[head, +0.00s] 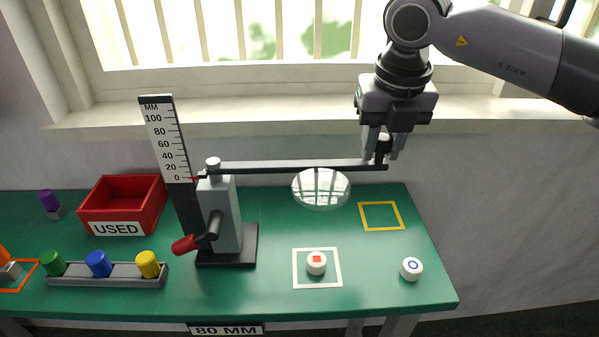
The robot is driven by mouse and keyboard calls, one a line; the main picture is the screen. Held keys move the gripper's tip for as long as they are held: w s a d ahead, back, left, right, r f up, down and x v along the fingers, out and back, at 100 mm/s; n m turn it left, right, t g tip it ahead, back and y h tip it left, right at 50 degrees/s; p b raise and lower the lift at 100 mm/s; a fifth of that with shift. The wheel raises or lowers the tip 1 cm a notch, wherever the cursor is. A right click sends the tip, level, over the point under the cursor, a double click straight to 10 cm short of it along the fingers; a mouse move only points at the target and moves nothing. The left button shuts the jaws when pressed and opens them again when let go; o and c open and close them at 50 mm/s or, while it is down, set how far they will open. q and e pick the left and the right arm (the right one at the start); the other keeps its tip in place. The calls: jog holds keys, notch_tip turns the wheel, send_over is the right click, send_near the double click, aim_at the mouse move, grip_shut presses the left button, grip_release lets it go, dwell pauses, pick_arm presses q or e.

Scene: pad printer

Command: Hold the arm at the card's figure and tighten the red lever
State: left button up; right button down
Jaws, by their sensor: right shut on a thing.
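The pad printer has a grey column (226,215) on a black base, with a long flat arm (290,168) reaching right from its top. The arm is about level. A small red pointer at its left end sits near the 0 mark of the MM scale (164,140). The red lever (185,245) sticks out low at the column's front left. The card (225,329) on the table's front edge reads 80 MM. My right gripper (385,155) points down and is shut on the dark upright handle at the arm's right end. My left gripper is not in view.
A white piece with a red square (316,263) sits in a white outline; another with a blue ring (411,268) is right. The yellow outline (381,216) is empty. Left are a red USED bin (122,205) and a rack (110,281) of coloured cylinders.

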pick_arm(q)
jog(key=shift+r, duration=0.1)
pick_arm(e)
jog(key=shift+r, duration=0.15)
pick_arm(q)
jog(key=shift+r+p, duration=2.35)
jog(key=shift+p, duration=0.15)
pick_arm(e)
jog(key=shift+r, duration=3.95)
pick_arm(q)
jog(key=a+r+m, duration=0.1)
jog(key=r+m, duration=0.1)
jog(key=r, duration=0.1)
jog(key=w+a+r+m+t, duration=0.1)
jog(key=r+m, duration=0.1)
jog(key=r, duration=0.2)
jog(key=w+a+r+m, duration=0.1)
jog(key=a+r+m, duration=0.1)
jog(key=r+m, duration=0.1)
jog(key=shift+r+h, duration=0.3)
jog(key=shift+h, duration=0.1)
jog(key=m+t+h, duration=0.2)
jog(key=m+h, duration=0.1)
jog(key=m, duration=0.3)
send_near(180, 250)
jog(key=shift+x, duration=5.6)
